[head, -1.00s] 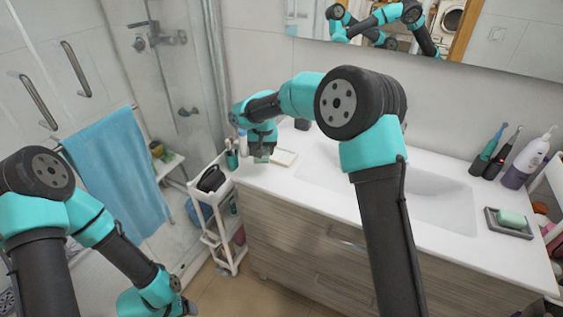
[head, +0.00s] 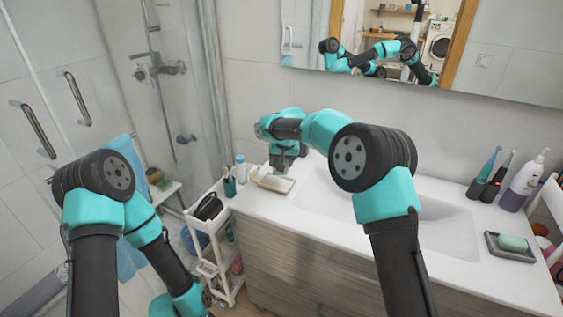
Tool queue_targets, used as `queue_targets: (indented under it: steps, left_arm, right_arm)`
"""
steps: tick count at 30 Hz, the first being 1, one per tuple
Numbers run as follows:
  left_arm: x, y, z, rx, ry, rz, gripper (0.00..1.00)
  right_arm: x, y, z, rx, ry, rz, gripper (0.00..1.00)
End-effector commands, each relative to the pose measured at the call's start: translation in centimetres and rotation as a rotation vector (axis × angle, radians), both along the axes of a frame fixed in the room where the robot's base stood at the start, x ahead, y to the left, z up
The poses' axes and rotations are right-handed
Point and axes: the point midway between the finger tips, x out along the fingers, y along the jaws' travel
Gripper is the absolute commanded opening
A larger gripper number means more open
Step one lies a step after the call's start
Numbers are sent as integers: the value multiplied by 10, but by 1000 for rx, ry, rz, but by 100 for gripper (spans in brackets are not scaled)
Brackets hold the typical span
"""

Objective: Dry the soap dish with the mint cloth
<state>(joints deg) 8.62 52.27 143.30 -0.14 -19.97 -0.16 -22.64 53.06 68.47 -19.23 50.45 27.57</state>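My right arm reaches left across the counter, and its gripper (head: 282,166) is just above the cream, shallow dish (head: 289,187) at the counter's left end. A small pale grey-green piece, which looks like the mint cloth (head: 280,170), is at its fingertips; whether it touches the dish is too small to tell. A dark rectangular soap dish (head: 527,257) with a green soap bar (head: 512,242) on it sits at the counter's right end. My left arm hangs down at the lower left; its gripper is out of view.
The sink basin (head: 440,228) lies between the two dishes. Toothbrushes (head: 486,170) and a pump bottle (head: 525,180) stand at the back right. A white cart (head: 196,217) with a dark green cup (head: 229,187) stands left of the counter. A blue towel (head: 128,262) hangs behind my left arm.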

Motion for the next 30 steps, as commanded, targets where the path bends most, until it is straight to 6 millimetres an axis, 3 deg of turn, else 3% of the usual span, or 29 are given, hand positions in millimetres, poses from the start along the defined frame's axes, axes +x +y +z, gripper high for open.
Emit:
queue_targets:
  steps: [19,30]
  left_arm:
    - [0,0,0,0,0,0,74]
    - [0,0,0,0,0,0,74]
  right_arm:
    - [0,-1,-49,-1,2,-1,40]
    - [0,0,-57,-1,1,-1,40]
